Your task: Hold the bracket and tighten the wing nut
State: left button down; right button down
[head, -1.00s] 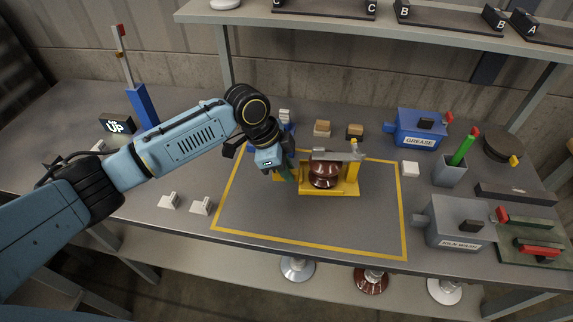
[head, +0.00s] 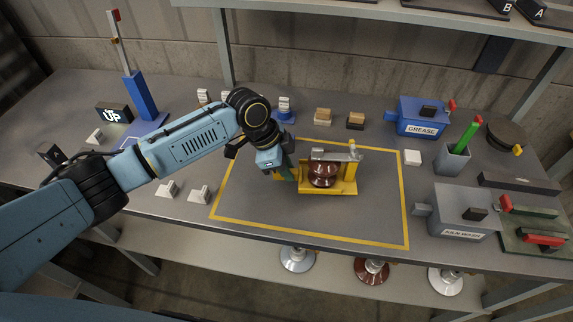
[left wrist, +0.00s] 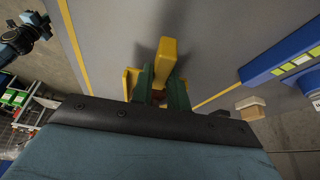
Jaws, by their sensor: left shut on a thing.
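The yellow bracket (head: 345,187) stands inside the yellow outline on the bench, with a brown ribbed insulator (head: 322,173) in it. A grey bar (head: 335,156) lies across its top. A small brass-coloured piece (head: 352,146) shows at the bar's right end; I cannot tell whether it is the wing nut. My left gripper (head: 287,174) is at the bracket's left end. In the left wrist view, its green fingers (left wrist: 164,90) are shut on a yellow upright of the bracket (left wrist: 165,60). My right gripper is not in view.
Behind the bracket are small wooden blocks (head: 322,115) and a blue grease box (head: 422,117). A grey box (head: 463,212) and a cup with a green stick (head: 453,163) stand right. White blocks (head: 199,194) lie left. The outlined area in front is clear.

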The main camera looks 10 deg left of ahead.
pick_arm(q)
jog(key=shift+w+f+b, duration=0.1)
jog(key=shift+f+b, duration=0.4)
jog(key=shift+f, duration=0.5)
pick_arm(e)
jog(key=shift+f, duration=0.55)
pick_arm(q)
jog(key=shift+f, duration=0.15)
jog(key=shift+f, duration=0.15)
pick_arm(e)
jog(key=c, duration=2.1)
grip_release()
